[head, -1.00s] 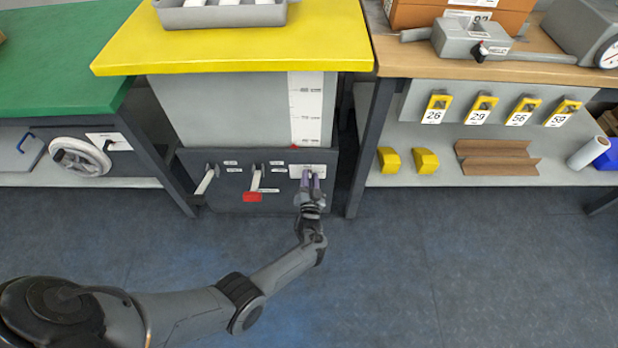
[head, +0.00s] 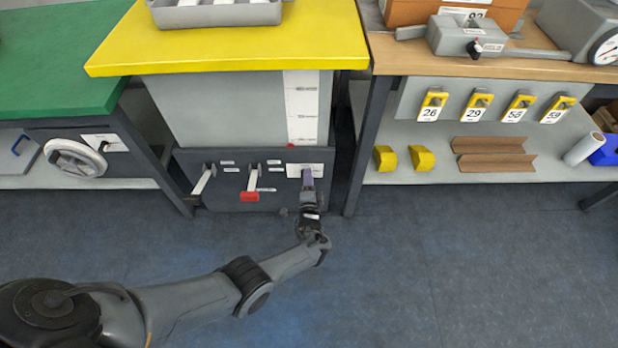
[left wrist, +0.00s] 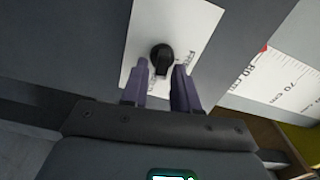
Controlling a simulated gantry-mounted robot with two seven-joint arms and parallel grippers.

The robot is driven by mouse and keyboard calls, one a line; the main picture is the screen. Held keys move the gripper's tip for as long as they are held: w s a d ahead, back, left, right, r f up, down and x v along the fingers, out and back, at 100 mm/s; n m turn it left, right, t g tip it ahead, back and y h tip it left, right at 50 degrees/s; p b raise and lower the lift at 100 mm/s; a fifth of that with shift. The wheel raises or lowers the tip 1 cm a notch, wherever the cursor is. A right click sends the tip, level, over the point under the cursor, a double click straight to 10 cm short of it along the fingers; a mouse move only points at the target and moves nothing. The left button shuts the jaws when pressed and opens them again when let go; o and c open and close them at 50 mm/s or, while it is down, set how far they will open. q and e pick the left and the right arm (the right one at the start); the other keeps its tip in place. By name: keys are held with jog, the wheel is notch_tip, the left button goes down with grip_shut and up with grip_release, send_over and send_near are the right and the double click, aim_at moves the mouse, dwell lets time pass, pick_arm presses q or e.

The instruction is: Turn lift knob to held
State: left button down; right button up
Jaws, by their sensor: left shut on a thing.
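The lift knob (left wrist: 162,55) is a small black knob on a white label plate (left wrist: 135,50) in the left wrist view. Its printed words are too blurred to read. My left gripper (left wrist: 160,72) has its two purple fingers on either side of the knob and is shut on it. In the head view my left gripper (head: 308,181) reaches the right part of the dark panel (head: 225,200) under the yellow table. There the white plate (head: 320,168) shows behind the fingers, and the knob is hidden. My right gripper is not in view.
Left of the plate are a white lever (head: 203,182) and a red-ended lever (head: 250,189). A height scale (head: 301,105) rises above the panel. A handwheel (head: 75,158) is at left. Shelves with yellow blocks (head: 422,158) stand at right. The floor is clear.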

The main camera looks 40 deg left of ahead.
pick_arm(q)
jog(key=shift+m, duration=0.7)
jog(key=c, duration=1.2)
grip_release()
jog(key=shift+o, duration=0.2)
jog(key=shift+s+f, duration=0.1)
jog(key=shift+s, duration=0.15)
jog(key=shift+s+d, duration=0.1)
jog(key=p+v, duration=0.4)
jog(key=v, duration=0.6)
jog(key=shift+s+d, duration=0.2)
